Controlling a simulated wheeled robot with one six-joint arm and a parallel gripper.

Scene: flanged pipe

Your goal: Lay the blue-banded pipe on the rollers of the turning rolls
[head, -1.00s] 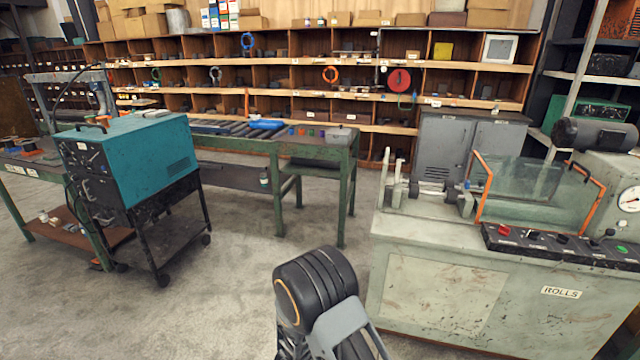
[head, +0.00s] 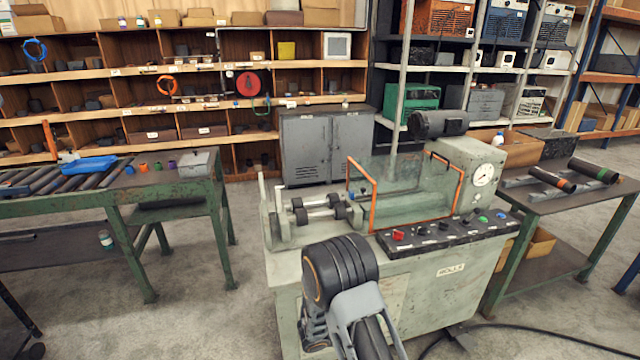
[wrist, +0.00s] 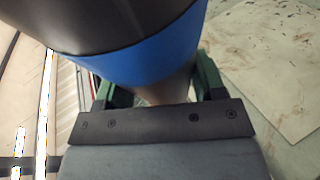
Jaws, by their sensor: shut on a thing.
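In the wrist view, my gripper (wrist: 150,92) is shut on the blue-banded pipe, a dark pipe (wrist: 110,18) with a wide blue band (wrist: 145,62). The pipe fills the top of that view, and its far end is out of the frame. In the head view my arm hides the gripper and the pipe. The turning rolls (head: 318,214) sit on top of a pale green machine labelled ROLLS (head: 450,270), left of its clear guard. The rollers show bare, with dark wheels on light shafts.
The clear guard (head: 400,195) has an orange frame. A control panel (head: 450,232) runs along the machine's front edge. A right-hand bench (head: 600,200) holds an orange-banded pipe (head: 552,179) and a green-banded pipe (head: 593,170). A roller table (head: 60,205) stands at left. A cable (head: 540,328) lies on the floor.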

